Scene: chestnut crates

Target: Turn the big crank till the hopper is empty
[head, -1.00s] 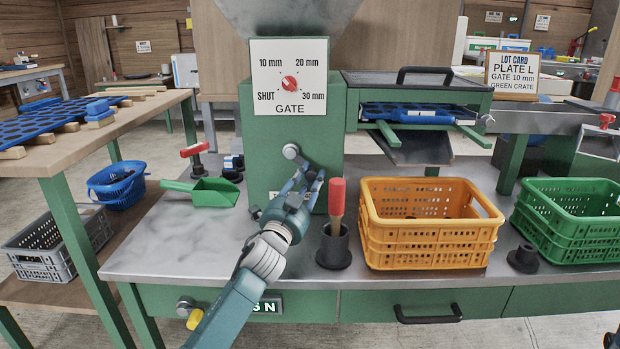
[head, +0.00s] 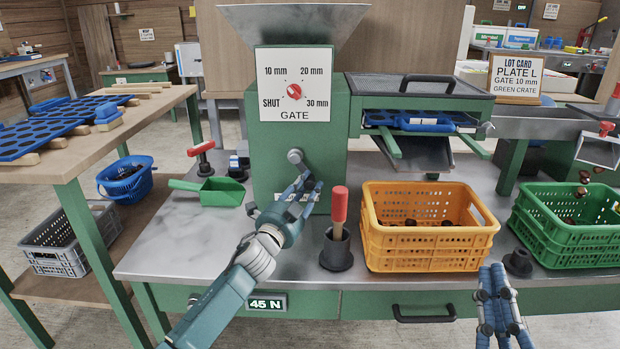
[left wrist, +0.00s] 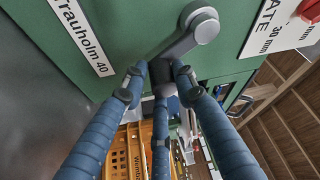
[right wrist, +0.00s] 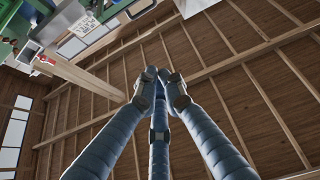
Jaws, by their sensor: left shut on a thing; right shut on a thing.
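The grey hopper (head: 293,30) stands above the green mill (head: 265,150); its inside is hidden. The crank (head: 296,157) is on the mill's front, and its arm shows in the left wrist view (left wrist: 184,42). My left gripper (head: 303,188) is shut on the crank's handle, mostly covered by the fingers. My right gripper (head: 495,272) is beside the orange crate at the bench's front, fingers drawn together pointing up; nothing shows between them in the right wrist view (right wrist: 160,82). Brown chestnuts (head: 583,184) are at the right chute's mouth above the green crate (head: 560,240); some lie inside.
The orange crate (head: 430,250) holds a few dark pieces. A red-handled tool (head: 339,206) stands in a black cup beside my left arm. A green scoop (head: 212,192) lies left of the mill. The display (head: 266,303) reads 45 N. The gate knob (head: 293,90) is red.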

